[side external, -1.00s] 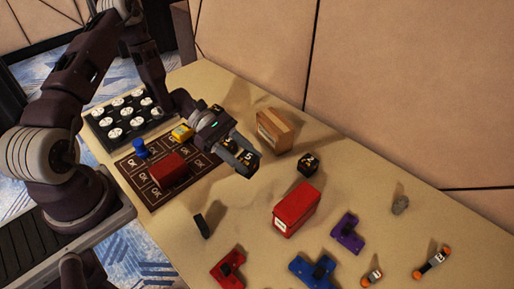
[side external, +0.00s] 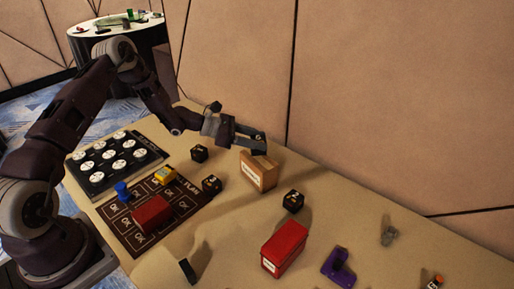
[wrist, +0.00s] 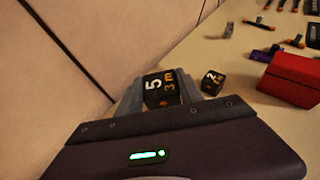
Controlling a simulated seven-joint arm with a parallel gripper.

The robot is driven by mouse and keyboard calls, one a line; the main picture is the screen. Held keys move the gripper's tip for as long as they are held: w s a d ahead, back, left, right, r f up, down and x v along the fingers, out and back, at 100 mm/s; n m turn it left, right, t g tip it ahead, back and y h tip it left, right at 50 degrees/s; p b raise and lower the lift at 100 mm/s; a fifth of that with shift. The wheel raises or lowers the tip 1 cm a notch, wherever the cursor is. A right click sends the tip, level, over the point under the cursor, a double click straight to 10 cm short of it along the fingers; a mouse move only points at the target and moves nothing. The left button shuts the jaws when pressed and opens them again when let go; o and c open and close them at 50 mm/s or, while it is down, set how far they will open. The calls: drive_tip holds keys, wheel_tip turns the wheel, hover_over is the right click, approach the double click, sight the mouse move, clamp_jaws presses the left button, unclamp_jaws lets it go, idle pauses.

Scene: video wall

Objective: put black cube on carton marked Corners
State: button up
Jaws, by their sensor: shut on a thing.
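My gripper (side external: 258,142) is shut on a black cube (wrist: 163,90) with a white 5 and orange marks, seen between the fingers in the wrist view. In the side view, my gripper is just above a brown carton (side external: 257,174) with a pale label, too small to read. The held cube is mostly hidden there, and I cannot tell whether it touches the carton's top. The wrist view does not clearly show the carton. Another black cube (side external: 292,201) stands on the table right of the carton; it also shows in the wrist view (wrist: 212,82).
More black cubes stand left of the carton (side external: 199,153) and at the mat's edge (side external: 211,185). A red box (side external: 284,250) stands in front, another (side external: 152,214) on the dark mat (side external: 125,232). A purple piece (side external: 338,267) lies right. The wall is close behind.

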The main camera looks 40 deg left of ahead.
drive_tip(key=shift+f, duration=1.25)
drive_tip(key=shift+f, duration=0.1)
drive_tip(key=o, duration=1.4)
